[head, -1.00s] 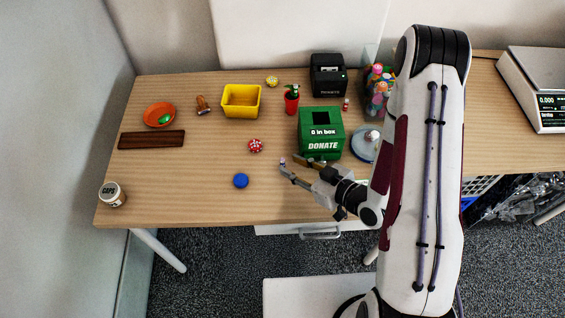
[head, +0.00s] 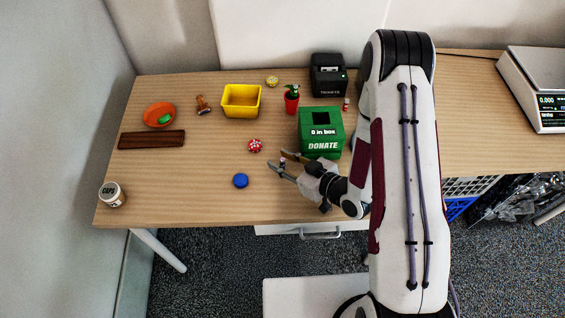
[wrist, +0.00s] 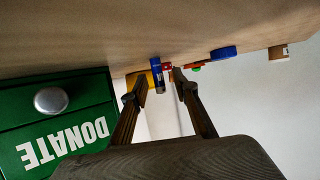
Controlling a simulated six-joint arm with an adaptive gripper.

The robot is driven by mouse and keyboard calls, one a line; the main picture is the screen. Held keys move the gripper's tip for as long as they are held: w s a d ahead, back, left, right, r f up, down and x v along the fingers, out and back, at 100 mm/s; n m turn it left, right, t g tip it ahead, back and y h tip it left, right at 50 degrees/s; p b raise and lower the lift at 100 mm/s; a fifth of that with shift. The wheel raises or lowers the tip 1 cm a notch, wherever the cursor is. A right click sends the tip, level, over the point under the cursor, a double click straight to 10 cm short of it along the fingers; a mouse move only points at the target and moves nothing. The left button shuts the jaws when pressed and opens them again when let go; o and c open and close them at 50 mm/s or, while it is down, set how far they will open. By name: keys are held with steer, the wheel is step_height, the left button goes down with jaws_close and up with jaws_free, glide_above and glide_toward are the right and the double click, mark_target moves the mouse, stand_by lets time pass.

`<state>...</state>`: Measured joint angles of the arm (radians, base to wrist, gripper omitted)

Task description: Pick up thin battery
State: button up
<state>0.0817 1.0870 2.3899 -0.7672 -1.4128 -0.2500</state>
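A small thin cylinder (head: 282,162), apparently the thin battery, stands upright on the table near the front middle. In the wrist view it is a blue cylinder (wrist: 157,74) between the fingers, nearer the left one. My gripper (head: 279,160) is open, low over the table, with its fingers on either side of the battery. The open fingertips also show in the wrist view (wrist: 162,76). I cannot tell whether a finger touches the battery.
The green donate box (head: 320,132) stands close behind my gripper. A red-and-white round piece (head: 255,146) and a blue cap (head: 241,181) lie left of it. A yellow bin (head: 241,101) is farther back. The table's front left is mostly clear.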

mark_target(283, 159)
stand_by(0.5)
jaws_close()
steer(key=shift+r, duration=0.15)
steer(key=shift+r, duration=4.85)
